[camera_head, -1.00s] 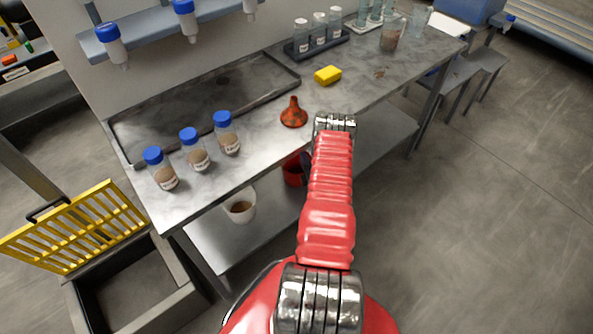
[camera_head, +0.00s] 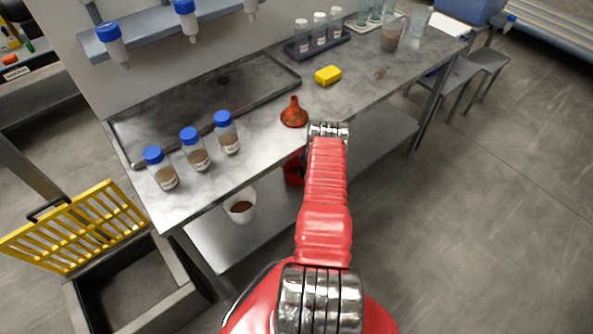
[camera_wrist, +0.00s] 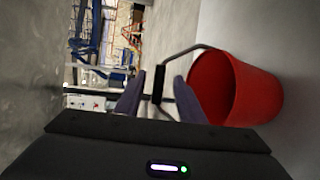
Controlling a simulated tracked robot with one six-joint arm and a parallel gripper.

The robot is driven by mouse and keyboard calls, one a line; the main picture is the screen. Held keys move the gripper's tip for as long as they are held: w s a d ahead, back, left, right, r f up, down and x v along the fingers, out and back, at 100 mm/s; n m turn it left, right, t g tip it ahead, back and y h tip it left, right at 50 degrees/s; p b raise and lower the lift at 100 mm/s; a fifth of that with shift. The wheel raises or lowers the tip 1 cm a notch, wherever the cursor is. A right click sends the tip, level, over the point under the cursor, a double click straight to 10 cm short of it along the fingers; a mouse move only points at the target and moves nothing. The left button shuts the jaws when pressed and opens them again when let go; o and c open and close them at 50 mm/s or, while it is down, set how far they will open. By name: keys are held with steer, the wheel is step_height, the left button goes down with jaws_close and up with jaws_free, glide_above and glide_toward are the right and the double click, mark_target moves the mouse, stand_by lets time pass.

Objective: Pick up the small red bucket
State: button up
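The small red bucket (camera_head: 292,174) stands on the lower shelf under the bench, partly hidden by my arm and the bench edge in the head view. In the wrist view the red bucket (camera_wrist: 234,88) appears sideways at the right, with its wire handle raised and a black grip (camera_wrist: 158,84) on it. My gripper (camera_wrist: 158,98) is open. Its two dark fingers are on either side of the black grip, with visible gaps. I cannot tell whether the grip is fully in between them in depth. The fingers are hidden in the head view.
A white bucket (camera_head: 241,206) with brown contents stands left of the red one on the lower shelf (camera_head: 215,247). The bench top (camera_head: 262,150) above holds an orange funnel (camera_head: 294,113), a yellow sponge (camera_head: 328,75) and blue-capped bottles (camera_head: 195,149). Floor to the right is clear.

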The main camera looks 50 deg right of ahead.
steer(key=shift+w+d+f, duration=0.15)
steer(key=shift+w+d, duration=0.25)
steer(key=shift+w, duration=0.15)
jaws_close()
stand_by(0.5)
